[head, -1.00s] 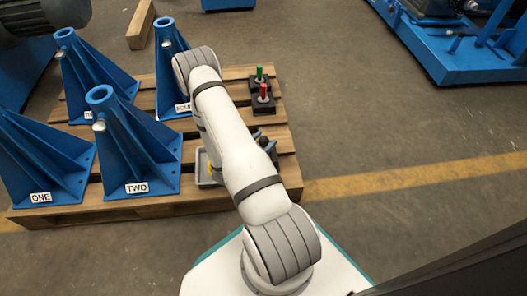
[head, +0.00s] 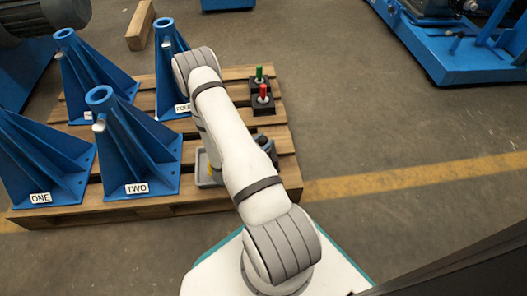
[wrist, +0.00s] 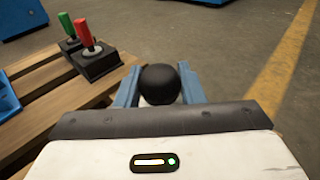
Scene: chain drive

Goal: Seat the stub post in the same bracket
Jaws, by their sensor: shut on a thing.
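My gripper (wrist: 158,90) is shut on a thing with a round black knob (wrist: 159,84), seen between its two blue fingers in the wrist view. The part below the knob is mostly hidden, so I cannot tell whether this is the stub post. In the head view my gripper is mostly hidden behind my white arm, above the pallet's right part. Blue brackets with open round tops stand on the pallet's left: the bracket labelled ONE (head: 45,165), TWO (head: 130,150), FOUR (head: 168,75), and one (head: 90,75) whose label is partly hidden.
A green-handled piece (head: 259,75) and a red-handled piece (head: 263,93) stand in black blocks at the pallet's right. A grey tray (head: 203,171), partly behind my arm, holds something yellow. The floor right of the wooden pallet (head: 285,172) is clear.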

